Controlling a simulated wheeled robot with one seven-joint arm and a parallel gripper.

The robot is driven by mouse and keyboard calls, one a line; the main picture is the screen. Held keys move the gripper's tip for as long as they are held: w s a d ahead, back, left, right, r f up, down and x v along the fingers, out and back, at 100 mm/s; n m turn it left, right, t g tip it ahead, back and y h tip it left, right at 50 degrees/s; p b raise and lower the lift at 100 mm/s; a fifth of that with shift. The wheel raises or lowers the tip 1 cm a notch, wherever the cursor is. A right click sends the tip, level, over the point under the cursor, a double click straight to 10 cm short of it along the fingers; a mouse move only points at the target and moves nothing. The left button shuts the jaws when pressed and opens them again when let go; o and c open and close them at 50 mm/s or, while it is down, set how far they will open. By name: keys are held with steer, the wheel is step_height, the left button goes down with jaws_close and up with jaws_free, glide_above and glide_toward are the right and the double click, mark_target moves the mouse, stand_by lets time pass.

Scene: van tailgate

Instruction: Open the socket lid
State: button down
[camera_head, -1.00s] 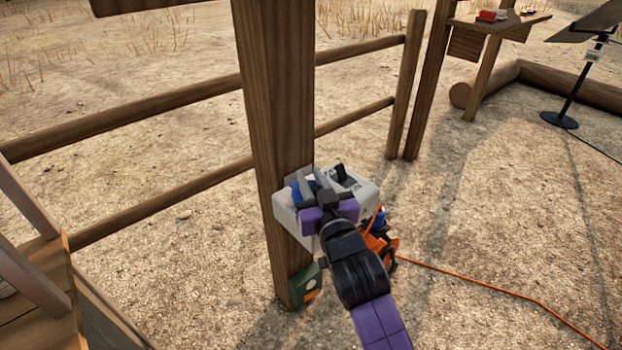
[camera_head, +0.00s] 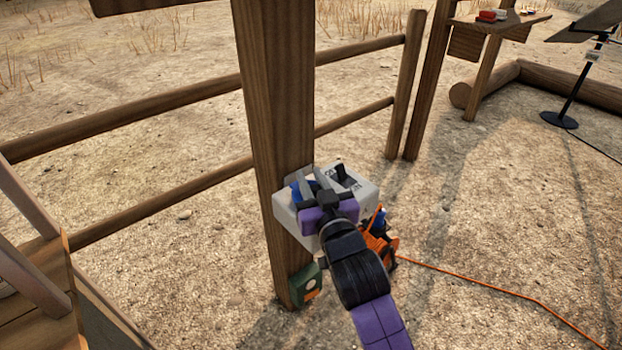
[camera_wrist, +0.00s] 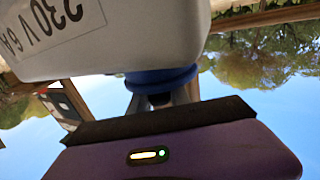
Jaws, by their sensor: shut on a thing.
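A light grey socket box (camera_head: 284,212) is mounted on the thick wooden post. In the wrist view the box (camera_wrist: 130,45) fills the top left, with an upside-down "230V 6A" label. A blue round socket lid (camera_wrist: 160,79) sticks out below the box there. In the head view a bit of blue (camera_head: 295,190) shows beside my fingers. My gripper (camera_head: 311,182) is at the box, its grey fingers shut on the blue lid. In the wrist view the fingers (camera_wrist: 162,98) meet the lid's underside; the exact contact is partly hidden.
The wooden post (camera_head: 275,100) stands right behind the box. A black switch (camera_head: 341,173) sits on the box's top right. An orange cable reel (camera_head: 380,245) is at the lower right, and a green box (camera_head: 306,284) at the post's foot. Rail fencing (camera_head: 150,110) runs behind.

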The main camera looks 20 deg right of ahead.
steer(key=shift+r+p, duration=0.15)
steer(key=shift+p, duration=0.35)
